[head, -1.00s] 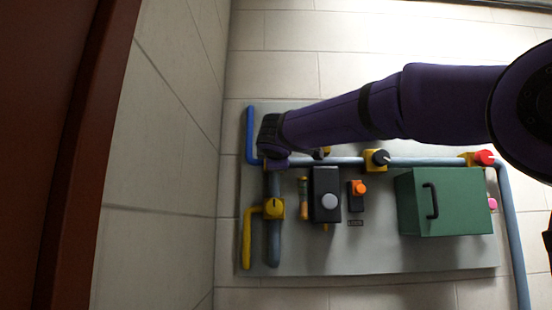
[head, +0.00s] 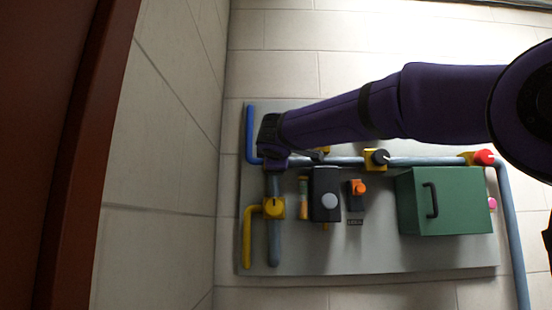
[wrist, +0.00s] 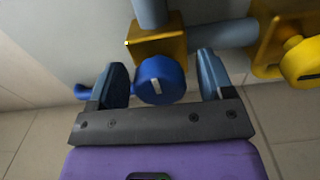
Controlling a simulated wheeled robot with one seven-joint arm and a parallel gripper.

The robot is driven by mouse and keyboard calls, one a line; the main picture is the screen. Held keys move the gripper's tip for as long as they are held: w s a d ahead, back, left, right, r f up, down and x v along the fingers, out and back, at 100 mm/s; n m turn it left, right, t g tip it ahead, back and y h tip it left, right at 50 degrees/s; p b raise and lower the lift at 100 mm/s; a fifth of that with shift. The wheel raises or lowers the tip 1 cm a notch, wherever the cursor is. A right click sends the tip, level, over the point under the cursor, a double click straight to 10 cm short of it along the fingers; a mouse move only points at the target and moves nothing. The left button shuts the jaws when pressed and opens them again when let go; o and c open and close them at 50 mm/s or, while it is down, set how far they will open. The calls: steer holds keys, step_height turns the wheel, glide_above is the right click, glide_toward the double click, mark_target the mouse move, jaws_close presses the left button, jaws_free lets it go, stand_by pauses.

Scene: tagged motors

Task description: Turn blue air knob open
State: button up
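The blue air knob (wrist: 160,80) shows in the wrist view as a round blue knob with a white mark on its face. It sits on a yellow valve block (wrist: 158,42). My gripper (wrist: 163,78) is open, with one finger on each side of the knob and a gap visible on both sides. In the head view my gripper (head: 272,158) is at the upper left of the panel, and my arm hides the blue knob there. The blue pipe (head: 250,135) runs down to that spot.
The grey panel (head: 390,258) also carries a yellow knob (head: 274,207), a black knob (head: 381,157), a red knob (head: 485,157), an orange knob (head: 359,188), a dark box (head: 325,187) and a green box (head: 465,200). A tiled wall (head: 160,150) stands close on the left.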

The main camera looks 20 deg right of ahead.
steer(key=v, duration=1)
steer(key=shift+s, duration=0.4)
steer(key=shift+a, duration=0.1)
steer(key=s+d+f+m+g+y, duration=0.2)
steer(key=s+d+f+m+g, duration=0.1)
steer(key=s+f, duration=0.6)
steer(key=s+d+f+m+g+y, duration=0.1)
steer(key=s+d+f+m+g, duration=0.2)
steer(key=s+f, duration=0.6)
steer(key=s+d+f+m+g+y, duration=0.2)
steer(key=s+f+m+g, duration=0.4)
steer(key=f, duration=1.6)
steer(key=s+d+m, duration=0.1)
steer(key=s+m, duration=0.1)
steer(key=s, duration=0.1)
steer(key=shift+d+y, duration=0.3)
steer(key=shift+d, duration=0.1)
steer(key=shift+f, duration=0.1)
